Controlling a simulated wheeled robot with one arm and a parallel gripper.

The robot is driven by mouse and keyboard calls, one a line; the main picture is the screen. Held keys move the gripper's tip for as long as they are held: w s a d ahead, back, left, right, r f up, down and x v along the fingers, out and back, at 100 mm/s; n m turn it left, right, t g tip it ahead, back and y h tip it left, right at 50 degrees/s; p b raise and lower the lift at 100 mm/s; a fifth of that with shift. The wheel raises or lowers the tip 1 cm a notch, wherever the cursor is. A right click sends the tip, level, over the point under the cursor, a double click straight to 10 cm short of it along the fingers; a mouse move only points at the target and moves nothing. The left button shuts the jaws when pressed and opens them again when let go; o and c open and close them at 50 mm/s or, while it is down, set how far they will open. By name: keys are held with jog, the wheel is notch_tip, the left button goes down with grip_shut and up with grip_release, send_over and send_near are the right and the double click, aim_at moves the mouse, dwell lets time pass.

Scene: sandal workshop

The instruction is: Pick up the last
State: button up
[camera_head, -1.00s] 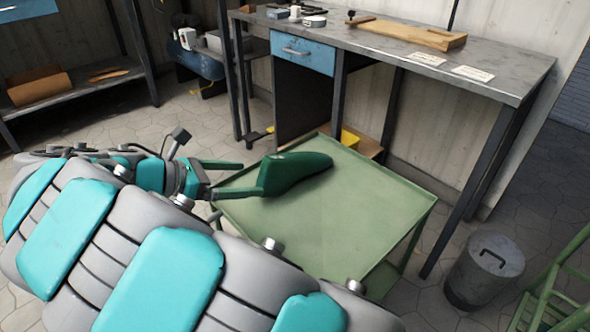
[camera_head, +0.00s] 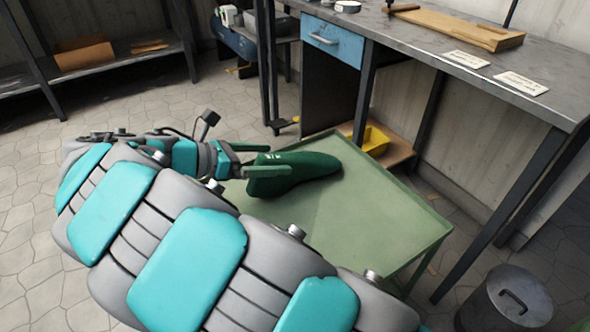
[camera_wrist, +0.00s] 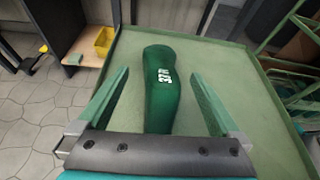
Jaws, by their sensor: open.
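The last (camera_head: 305,168) is a dark green foot-shaped form with white marking. It lies on the pale green tray table (camera_head: 385,222), near its left side in the head view. In the wrist view, the last (camera_wrist: 160,82) lies lengthwise between the two fingers of my gripper (camera_wrist: 158,85), its marking reading like "37R". My gripper (camera_head: 258,173) is open, with visible gaps between the last and both fingers in the wrist view. The near end of the last is partly hidden by the gripper's body.
A grey workbench (camera_head: 450,45) with a blue drawer (camera_head: 333,43) stands behind the table. A yellow bin (camera_head: 375,140) sits on a low wooden shelf under it. The table's right part is clear.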

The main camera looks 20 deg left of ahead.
aim_at(288, 156)
jog(key=b+x, duration=0.1)
jog(key=x, duration=0.4)
jog(key=c, duration=1.4)
jog(key=shift+c, duration=0.2)
jog(key=shift+r, duration=0.1)
